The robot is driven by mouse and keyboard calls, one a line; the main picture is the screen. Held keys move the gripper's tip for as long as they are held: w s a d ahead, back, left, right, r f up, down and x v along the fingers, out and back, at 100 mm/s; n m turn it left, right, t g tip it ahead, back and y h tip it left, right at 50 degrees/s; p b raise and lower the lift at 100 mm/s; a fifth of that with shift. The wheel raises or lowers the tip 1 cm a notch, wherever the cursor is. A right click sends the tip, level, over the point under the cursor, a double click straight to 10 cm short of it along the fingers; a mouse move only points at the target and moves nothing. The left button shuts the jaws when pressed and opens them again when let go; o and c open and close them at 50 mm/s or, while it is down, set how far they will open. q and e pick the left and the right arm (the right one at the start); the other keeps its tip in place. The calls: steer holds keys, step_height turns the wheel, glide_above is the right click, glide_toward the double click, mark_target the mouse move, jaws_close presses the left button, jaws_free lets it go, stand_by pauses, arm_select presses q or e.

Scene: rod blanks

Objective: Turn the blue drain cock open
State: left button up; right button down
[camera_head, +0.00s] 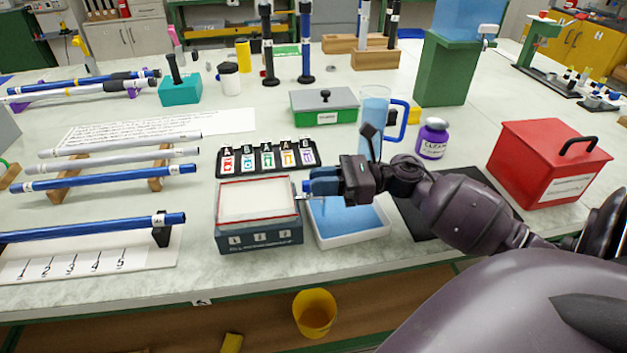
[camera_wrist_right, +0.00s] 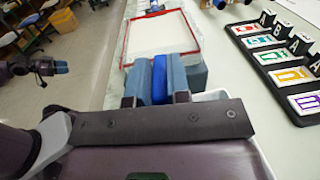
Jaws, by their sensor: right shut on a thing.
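The blue drain cock (camera_wrist_right: 159,78) shows in the right wrist view as a blue piece between the two fingers of my right gripper (camera_wrist_right: 160,82). In the head view, the cock is at the right side of the dark box with a white, red-rimmed top (camera_head: 258,201). My right gripper (camera_head: 310,186) reaches it from the right and is shut on it. The fingers hide most of the cock, so its turn angle cannot be told. A white tray with a blue inside (camera_head: 352,238) sits below the gripper. My left gripper (camera_wrist_right: 52,67) shows small at the left of the wrist view.
A rack of lettered colour cards (camera_head: 268,160) stands behind the box. A blue-handled clear jug (camera_head: 374,110), a purple jar (camera_head: 432,140) and a red box (camera_head: 545,165) stand behind and right. Rods on stands (camera_head: 110,178) fill the left. A yellow bucket (camera_head: 314,312) is below the bench.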

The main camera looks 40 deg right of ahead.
steer(key=shift+w+f+n+g+y+b, duration=0.15)
steer(key=shift+n+g+y+b, duration=0.15)
steer(key=shift+n+g, duration=0.15)
steer(key=shift+g, duration=0.25)
steer(key=c, duration=1.4)
jaws_free()
steer(key=shift+o, duration=0.2)
steer(key=shift+d, duration=0.15)
steer(key=v, duration=1)
steer(key=shift+s+d, duration=0.2)
steer(key=shift+d, duration=0.05)
